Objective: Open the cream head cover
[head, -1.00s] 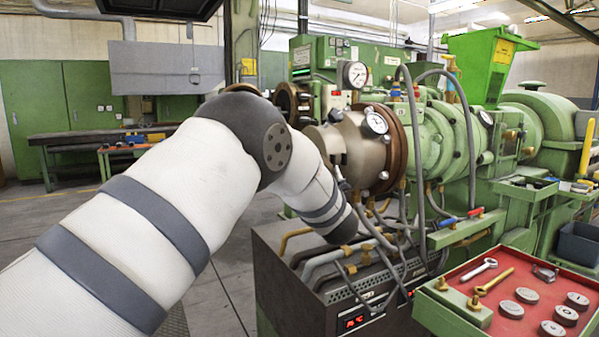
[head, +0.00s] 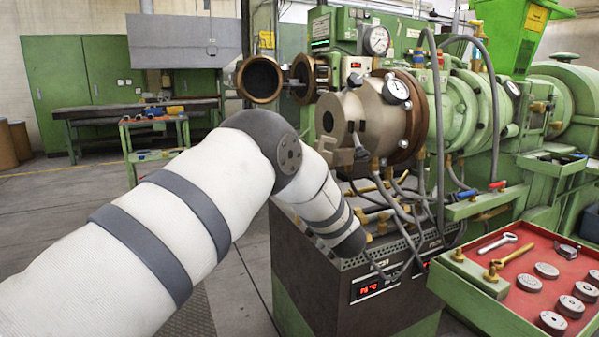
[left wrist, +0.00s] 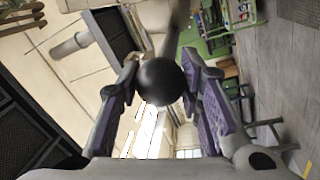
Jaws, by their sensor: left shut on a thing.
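The cream head cover (head: 352,112) is a pale metal drum at the front of the green extruder, with a dark hole in its left face. It sits against a brown flange (head: 417,115); I see no clear gap there. My left arm crosses in front and below it, and its gripper cannot be made out in the head view. In the left wrist view my left gripper (left wrist: 161,72) has its purple-padded fingers on both sides of a black ball knob (left wrist: 160,84), shut on it. What the knob belongs to is not clear. My right gripper is not in view.
A swung-out brown ring (head: 259,79) stands behind, left of the cover. A dark heater cabinet (head: 345,300) and hoses lie below. A red-lined tray (head: 520,262) with tools and discs is at right. The floor at left is open.

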